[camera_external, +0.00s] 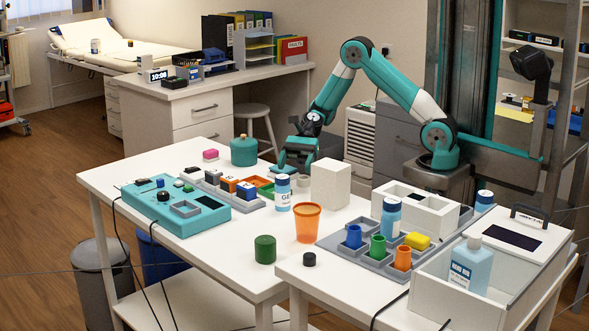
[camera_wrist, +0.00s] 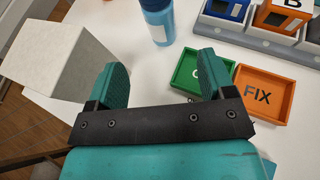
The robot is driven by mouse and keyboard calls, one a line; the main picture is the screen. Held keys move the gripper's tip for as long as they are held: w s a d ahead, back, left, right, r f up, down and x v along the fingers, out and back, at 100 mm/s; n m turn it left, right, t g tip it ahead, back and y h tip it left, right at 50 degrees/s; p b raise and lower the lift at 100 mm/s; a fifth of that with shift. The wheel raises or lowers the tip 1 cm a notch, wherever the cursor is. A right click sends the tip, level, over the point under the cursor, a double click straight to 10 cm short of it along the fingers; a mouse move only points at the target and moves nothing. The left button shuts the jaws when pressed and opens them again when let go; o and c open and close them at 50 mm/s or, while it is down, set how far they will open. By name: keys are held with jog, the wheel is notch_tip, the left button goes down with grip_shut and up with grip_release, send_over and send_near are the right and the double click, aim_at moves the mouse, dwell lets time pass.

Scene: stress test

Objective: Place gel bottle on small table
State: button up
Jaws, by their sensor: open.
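The gel bottle (camera_external: 283,197) is light blue with a blue cap and a white label reading "GE…". It stands upright on the white table (camera_external: 262,223), left of a white block. In the wrist view the bottle (camera_wrist: 158,22) shows at the top, beyond the gap between the fingers, its top cut off by the frame. My gripper (camera_external: 288,168) is open and hangs low over the table just behind the bottle, apart from it. In the wrist view my gripper (camera_wrist: 160,66) has nothing between its fingers. I cannot tell which white table is the small table.
The white block (camera_external: 331,184) and orange cup (camera_external: 308,222) stand close right of the bottle. Green and orange FIX trays (camera_wrist: 265,95) lie near the right finger. A teal jar (camera_external: 244,151) is to the left. A second white table (camera_external: 320,278) at front right holds several items.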

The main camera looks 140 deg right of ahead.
jog(key=w+r+p+v, duration=0.1)
jog(key=p+v, duration=0.3)
jog(key=p, duration=0.1)
send_near(282, 193)
jog(key=w+f, duration=0.2)
jog(key=f, duration=0.1)
jog(key=shift+w, duration=0.15)
jog(key=shift+a+p+x, duration=0.25)
jog(key=shift+p+x, duration=0.2)
jog(key=shift+x, duration=2.35)
jog(key=shift+r, duration=0.2)
jog(key=shift+c, duration=0.2)
jog(key=c, duration=1.1)
